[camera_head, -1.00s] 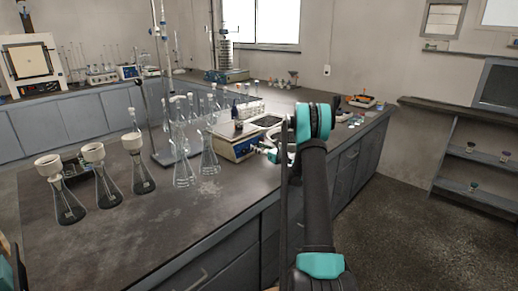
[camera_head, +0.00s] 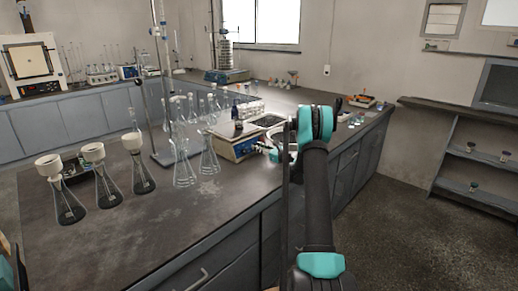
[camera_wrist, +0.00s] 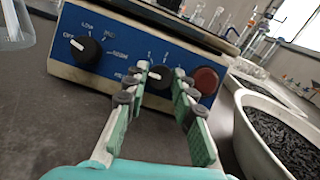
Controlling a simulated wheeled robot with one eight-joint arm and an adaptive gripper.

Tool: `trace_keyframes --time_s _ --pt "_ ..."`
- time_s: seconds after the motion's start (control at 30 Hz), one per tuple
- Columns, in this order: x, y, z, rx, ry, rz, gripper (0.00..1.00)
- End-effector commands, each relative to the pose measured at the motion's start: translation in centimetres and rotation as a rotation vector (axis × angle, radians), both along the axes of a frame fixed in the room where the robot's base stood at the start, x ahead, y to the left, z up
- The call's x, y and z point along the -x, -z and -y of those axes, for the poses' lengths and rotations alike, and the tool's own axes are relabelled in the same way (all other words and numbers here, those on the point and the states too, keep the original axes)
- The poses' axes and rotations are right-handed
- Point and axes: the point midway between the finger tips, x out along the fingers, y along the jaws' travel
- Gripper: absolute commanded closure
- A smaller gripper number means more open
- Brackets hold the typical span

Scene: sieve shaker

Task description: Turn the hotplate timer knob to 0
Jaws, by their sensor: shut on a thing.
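The hotplate (camera_head: 240,146) stands on the dark bench in front of my arm, with a blue front panel. In the wrist view the panel (camera_wrist: 125,49) carries a black knob (camera_wrist: 86,49) at the left, marked OFF, LOW, MED and HIGH. A smaller dark knob, the timer knob (camera_wrist: 158,76), sits in the middle with number marks above it. A round red part (camera_wrist: 206,80) is at the right. My gripper (camera_wrist: 158,82) is shut on the timer knob, a finger on each side. Its pointer and lower marks are partly hidden. In the head view my gripper (camera_head: 272,152) is partly hidden by my arm.
A white bowl of dark granules (camera_wrist: 285,140) stands close to the right of my gripper in the wrist view. Glass flasks (camera_head: 184,165) stand left of the hotplate, and several funnel-topped flasks (camera_head: 108,186) farther left. The bench's front left is clear.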

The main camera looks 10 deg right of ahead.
Motion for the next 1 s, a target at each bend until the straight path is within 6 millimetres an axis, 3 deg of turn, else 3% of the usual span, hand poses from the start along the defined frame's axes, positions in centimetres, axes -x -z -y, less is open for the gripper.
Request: trace_keyframes --time_s 0.27,0.3,0.47,0.8,1.0 --pt "0.0 0.0 0.1 0.007 -0.002 0.005 1.00" --pt "0.0 0.0 0.1 0.007 -0.002 0.005 0.72" --pt "0.0 0.0 0.0 0.007 -0.002 0.005 0.54" --pt "0.2 0.0 0.3 0.006 -0.001 0.005 0.54" --pt "2.3 0.0 2.0 0.006 0.000 0.005 0.54"
